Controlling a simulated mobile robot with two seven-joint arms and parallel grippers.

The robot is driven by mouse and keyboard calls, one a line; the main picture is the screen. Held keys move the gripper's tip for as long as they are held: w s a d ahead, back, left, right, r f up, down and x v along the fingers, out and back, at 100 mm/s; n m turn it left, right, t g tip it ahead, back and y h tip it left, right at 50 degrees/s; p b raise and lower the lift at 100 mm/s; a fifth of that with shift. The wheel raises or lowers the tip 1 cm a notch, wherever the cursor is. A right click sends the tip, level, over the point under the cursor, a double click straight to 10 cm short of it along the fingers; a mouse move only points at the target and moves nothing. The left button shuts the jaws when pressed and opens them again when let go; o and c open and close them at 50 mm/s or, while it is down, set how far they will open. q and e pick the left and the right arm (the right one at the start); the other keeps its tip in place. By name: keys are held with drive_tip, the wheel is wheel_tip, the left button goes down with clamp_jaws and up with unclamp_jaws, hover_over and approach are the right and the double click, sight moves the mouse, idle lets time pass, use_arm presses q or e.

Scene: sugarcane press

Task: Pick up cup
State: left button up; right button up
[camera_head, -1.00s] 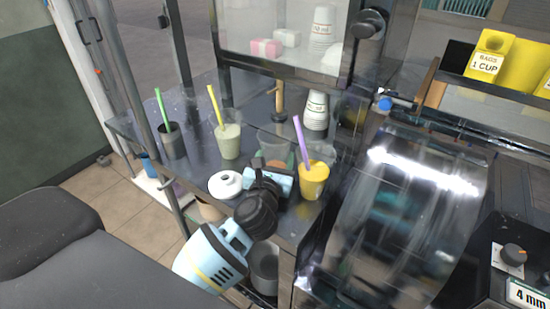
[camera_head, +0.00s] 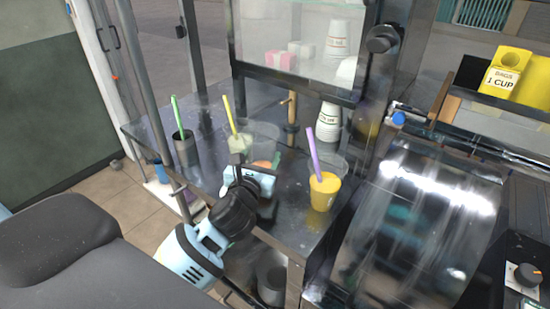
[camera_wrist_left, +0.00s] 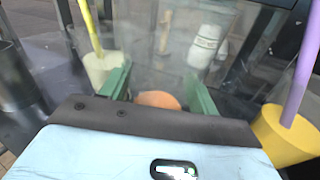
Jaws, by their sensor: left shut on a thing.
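My left gripper (camera_head: 250,180) is over the dark metal counter (camera_head: 215,172), shut on a clear, empty cup (camera_head: 265,131). In the left wrist view its green fingers (camera_wrist_left: 158,92) stand on either side of the clear cup (camera_wrist_left: 160,65). An orange round thing (camera_wrist_left: 158,99) shows between the fingers, seen through the cup. The cup's lower part is hidden by my gripper, so I cannot tell how far it is from the counter. My right gripper is in no view.
A yellow-filled cup with a purple straw (camera_head: 323,190) stands close on the right. A pale-filled cup with a yellow straw (camera_head: 240,146) is behind left. A dark cup with a green straw (camera_head: 185,150) stands further left. Stacked paper cups (camera_head: 330,118) are behind.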

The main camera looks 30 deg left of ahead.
use_arm(q)
drive_tip(key=s+a, duration=0.5)
drive_tip(key=a, duration=0.3)
drive_tip(key=shift+r+b, duration=0.3)
drive_tip(key=shift+r, duration=0.15)
idle(0.5)
